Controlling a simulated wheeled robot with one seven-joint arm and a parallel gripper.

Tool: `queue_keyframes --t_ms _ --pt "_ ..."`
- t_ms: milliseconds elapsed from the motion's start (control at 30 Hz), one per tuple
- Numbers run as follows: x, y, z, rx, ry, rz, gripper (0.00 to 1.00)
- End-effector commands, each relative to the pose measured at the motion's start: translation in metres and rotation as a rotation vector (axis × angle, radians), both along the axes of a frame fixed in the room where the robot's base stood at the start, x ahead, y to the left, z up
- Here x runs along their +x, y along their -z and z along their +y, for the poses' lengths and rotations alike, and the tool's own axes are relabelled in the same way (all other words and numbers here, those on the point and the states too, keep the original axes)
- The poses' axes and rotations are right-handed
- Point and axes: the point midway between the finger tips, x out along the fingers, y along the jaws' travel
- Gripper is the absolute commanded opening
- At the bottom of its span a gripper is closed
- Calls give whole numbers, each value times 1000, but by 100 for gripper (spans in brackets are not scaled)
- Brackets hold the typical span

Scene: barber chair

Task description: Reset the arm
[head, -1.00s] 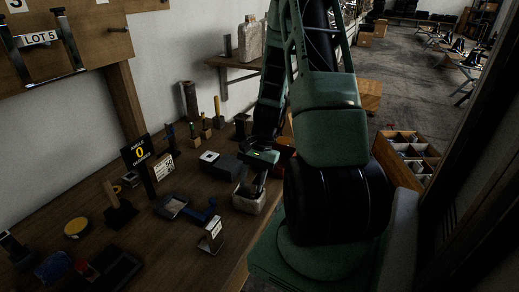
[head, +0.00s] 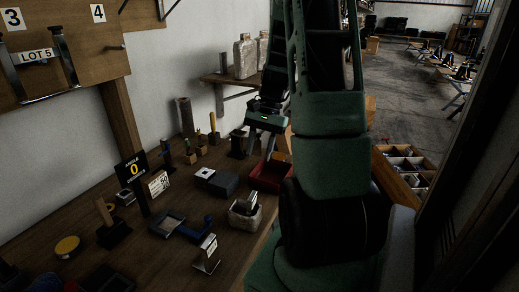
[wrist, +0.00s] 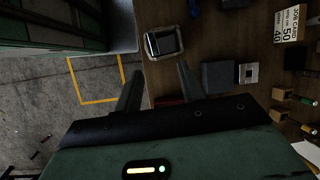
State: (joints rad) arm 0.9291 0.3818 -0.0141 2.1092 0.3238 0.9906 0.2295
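My gripper (head: 262,146) hangs above the back part of the wooden bench in the head view, beside my green arm. In the wrist view my gripper (wrist: 158,80) shows two dark fingers spread apart with nothing between them. A pale block-like holder (head: 244,215) with a metal piece in it stands on the bench, apart from the gripper. It also shows in the wrist view (wrist: 163,42), beyond the fingertips. A red tray (head: 268,180) lies on the bench below the gripper, partly hidden by my arm.
A dark grey box (head: 222,185), a blue-handled tool (head: 198,229) and a sign reading 0 (head: 133,169) stand on the bench. A shelf (head: 228,82) carries pale containers. A crate with compartments (head: 405,163) is at right. Open floor (head: 405,100) lies beyond.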

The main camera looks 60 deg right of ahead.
Motion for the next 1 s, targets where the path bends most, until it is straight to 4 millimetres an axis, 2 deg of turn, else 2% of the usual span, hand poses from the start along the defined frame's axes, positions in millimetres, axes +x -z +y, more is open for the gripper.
queue_keyframes --t_ms 567,667,767,867,900,1000 --pt "0 0 0 0 0 0 40" --pt "8 -2 12 -7 -48 -6 40" --pt "27 -6 45 -28 -176 -25 40" --pt "48 -13 97 -57 -373 -54 40" --pt "55 -16 121 -70 -463 -69 40" --pt "62 -21 180 -101 -684 -106 40"
